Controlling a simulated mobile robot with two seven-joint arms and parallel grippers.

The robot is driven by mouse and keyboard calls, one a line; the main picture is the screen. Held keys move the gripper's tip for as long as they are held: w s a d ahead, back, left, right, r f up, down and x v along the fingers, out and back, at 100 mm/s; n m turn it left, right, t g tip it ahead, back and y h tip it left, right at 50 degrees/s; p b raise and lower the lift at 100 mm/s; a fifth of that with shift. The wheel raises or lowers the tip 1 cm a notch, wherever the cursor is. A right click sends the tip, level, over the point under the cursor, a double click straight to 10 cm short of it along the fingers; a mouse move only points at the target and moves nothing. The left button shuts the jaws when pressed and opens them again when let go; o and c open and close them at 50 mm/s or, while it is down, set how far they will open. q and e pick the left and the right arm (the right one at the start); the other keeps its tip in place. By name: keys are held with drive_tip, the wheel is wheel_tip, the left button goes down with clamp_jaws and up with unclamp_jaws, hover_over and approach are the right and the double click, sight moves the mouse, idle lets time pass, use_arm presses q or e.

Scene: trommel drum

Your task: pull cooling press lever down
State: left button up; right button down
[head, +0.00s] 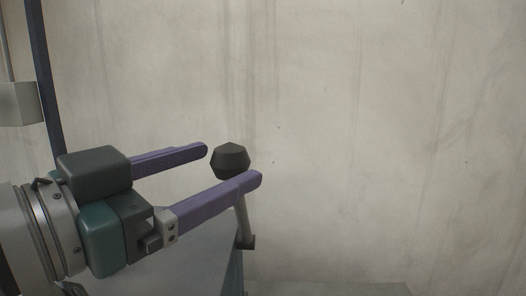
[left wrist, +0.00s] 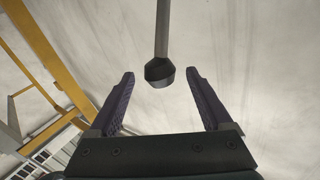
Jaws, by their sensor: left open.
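The press lever has a dark faceted knob (head: 230,161) on top of a pale metal rod (head: 245,222). My left gripper (head: 234,164) is open, with its two purple fingers on either side of the knob in the head view. In the left wrist view the knob (left wrist: 159,72) hangs between and slightly beyond the fingertips (left wrist: 162,77), with gaps on both sides and the grey rod (left wrist: 162,30) running up from it. The fingers do not appear to touch the knob. The rod's lower end meets a grey machine body (head: 208,252), partly hidden by my gripper. My right gripper is not in view.
A pale stained wall (head: 390,130) fills the background. A dark upright post (head: 42,85) and a light grey box (head: 18,104) stand at the far left. Yellow framework (left wrist: 52,62) shows at the left of the left wrist view. The space right of the lever looks clear.

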use_arm(q)
drive_tip(key=x, duration=0.6)
drive_tip(key=shift+w+p, duration=0.15)
drive_tip(key=shift+p, duration=0.3)
drive_tip(key=shift+d, duration=0.1)
clamp_jaws()
idle(0.4)
